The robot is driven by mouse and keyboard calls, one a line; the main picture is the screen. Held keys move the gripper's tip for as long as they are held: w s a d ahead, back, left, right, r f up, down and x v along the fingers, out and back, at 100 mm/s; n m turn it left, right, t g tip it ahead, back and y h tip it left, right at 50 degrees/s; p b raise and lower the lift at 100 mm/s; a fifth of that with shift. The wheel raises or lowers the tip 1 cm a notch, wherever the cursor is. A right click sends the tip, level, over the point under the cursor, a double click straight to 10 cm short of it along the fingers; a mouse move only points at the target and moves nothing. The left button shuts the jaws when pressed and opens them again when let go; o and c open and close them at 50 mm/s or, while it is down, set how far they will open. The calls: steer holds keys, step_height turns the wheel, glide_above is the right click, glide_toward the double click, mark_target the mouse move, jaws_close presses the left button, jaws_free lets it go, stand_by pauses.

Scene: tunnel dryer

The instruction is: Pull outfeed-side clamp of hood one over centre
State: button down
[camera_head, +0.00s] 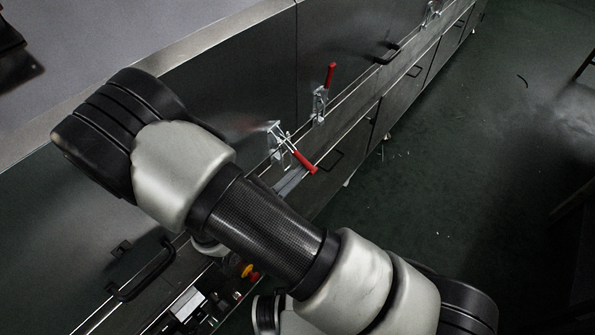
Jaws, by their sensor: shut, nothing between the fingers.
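Two toggle clamps with red handles sit along the lower edge of the dryer's metal hoods, on either side of a panel seam. The nearer clamp (302,160) has its handle swung outward and down to the right. The farther clamp (330,76) has its handle standing nearly upright. I cannot tell from markings which one is the outfeed-side clamp of hood one. My arm crosses the picture from upper left to lower right, left of and below the clamps. My gripper does not show clearly; the arm may hide it.
Black bar handles are on the near hood (145,270) and the far hood (387,53). Another metal fitting (432,12) shows far along the dryer. Red and yellow controls (248,272) sit below my arm. The dark green floor to the right is mostly clear.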

step_height(320, 180, up, 12)
steer(key=w+a+n+h+p, duration=0.1)
steer(key=n+p, duration=0.6)
steer(key=p, duration=0.4)
steer(key=shift+a+r+g, duration=0.15)
steer(key=shift+g, duration=0.25)
steer(key=shift+w, duration=0.1)
stand_by(0.5)
